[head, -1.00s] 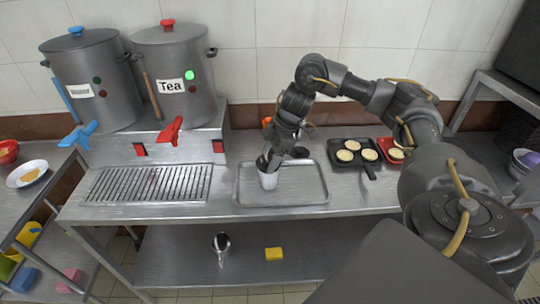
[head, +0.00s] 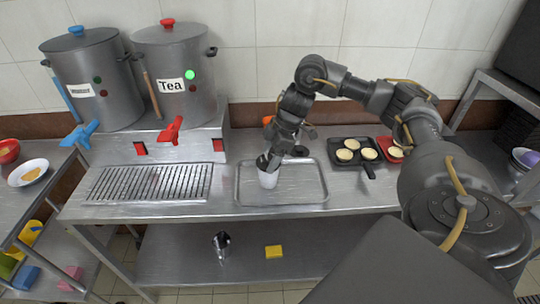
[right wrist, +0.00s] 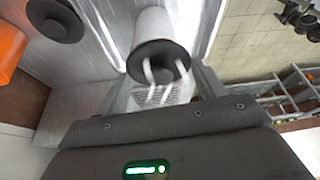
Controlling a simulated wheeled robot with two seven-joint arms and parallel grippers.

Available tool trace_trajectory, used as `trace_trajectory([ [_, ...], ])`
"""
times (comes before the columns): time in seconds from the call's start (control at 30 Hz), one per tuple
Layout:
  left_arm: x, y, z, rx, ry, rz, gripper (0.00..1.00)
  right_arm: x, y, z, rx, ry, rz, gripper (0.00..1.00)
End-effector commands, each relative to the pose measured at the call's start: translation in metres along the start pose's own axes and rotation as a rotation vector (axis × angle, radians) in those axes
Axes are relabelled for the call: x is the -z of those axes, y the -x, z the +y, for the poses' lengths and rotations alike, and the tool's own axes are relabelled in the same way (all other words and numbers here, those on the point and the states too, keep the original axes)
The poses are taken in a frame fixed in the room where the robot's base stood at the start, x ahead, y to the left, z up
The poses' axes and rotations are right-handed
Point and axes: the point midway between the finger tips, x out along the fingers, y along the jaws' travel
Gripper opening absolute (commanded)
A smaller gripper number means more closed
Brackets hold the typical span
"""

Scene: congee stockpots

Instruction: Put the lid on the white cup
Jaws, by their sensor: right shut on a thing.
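The white cup (head: 268,181) stands on the metal tray in the middle of the counter. It also shows in the right wrist view (right wrist: 153,25). My right gripper (head: 265,166) is directly over the cup's top. It is shut on a dark round lid (right wrist: 158,58), which shows between the fingers at the cup's mouth. I cannot tell whether the lid is seated or just above the rim. In the head view the gripper mostly hides the lid. My left gripper is not in view.
Another dark lid (head: 300,151) lies behind the metal tray (head: 310,188), near an orange thing (right wrist: 9,48). A black pan (head: 352,155) with round pastries is to the right. Two stockpots (head: 178,75) stand at the left, above a drip grate (head: 145,183).

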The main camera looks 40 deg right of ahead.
Motion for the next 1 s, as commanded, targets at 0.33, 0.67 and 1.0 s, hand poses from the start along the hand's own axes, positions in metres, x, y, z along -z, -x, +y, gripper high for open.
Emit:
trace_trajectory([
  [0.33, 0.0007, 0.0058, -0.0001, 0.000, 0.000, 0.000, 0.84, 0.0005, 0.0009, -0.0001, 0.001, 0.000, 0.001, 0.48],
  [0.67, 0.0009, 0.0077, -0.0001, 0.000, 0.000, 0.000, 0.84, 0.0000, -0.0005, 0.0000, 0.000, 0.001, 0.001, 0.48],
  [1.0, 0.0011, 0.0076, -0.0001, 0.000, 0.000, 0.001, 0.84, 0.0000, -0.0004, 0.0000, 0.000, 0.000, 0.000, 0.83],
])
